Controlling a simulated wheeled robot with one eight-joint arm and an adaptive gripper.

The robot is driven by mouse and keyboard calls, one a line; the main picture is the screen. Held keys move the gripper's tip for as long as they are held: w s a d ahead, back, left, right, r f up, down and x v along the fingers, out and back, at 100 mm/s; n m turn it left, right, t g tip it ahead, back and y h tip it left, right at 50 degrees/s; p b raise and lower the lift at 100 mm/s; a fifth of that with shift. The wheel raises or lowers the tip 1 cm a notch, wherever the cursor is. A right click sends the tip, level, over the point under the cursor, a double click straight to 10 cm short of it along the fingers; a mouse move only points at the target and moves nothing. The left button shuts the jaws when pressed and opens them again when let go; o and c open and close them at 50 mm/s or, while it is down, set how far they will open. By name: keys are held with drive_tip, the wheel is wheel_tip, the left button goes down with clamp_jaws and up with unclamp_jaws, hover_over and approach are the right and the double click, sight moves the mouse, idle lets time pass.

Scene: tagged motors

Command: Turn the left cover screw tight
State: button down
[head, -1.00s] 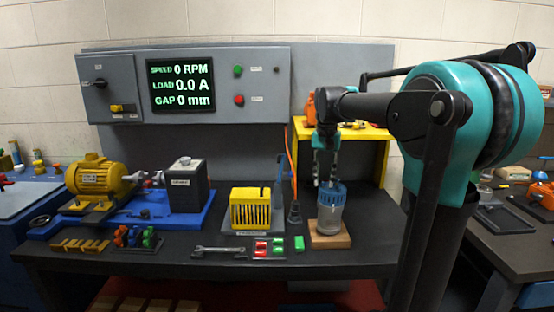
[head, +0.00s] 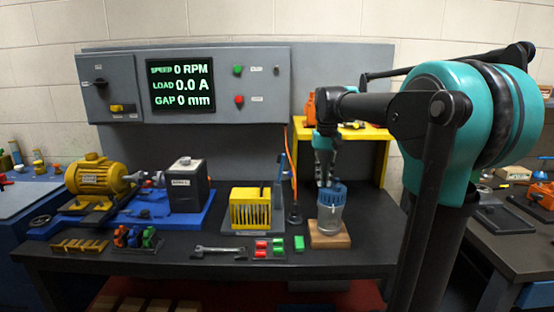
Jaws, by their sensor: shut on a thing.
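A clear jar (head: 330,220) with a blue cover (head: 333,195) stands upright on a wooden block (head: 330,241) at the right of the bench. My gripper (head: 325,185) points straight down at the left part of the blue cover. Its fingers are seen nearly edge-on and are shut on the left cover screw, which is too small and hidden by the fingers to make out. The other screws on the cover cannot be told apart at this size.
A yellow slotted box (head: 250,209) and a dark funnel-shaped thing (head: 294,213) stand left of the jar. A yellow shelf (head: 379,158) is behind it. A wrench (head: 219,249) and a tray of red and green blocks (head: 268,247) lie in front. A yellow motor (head: 97,177) is far left.

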drive_tip(key=m, duration=1.1)
drive_tip(key=c, duration=1.7)
unclamp_jaws()
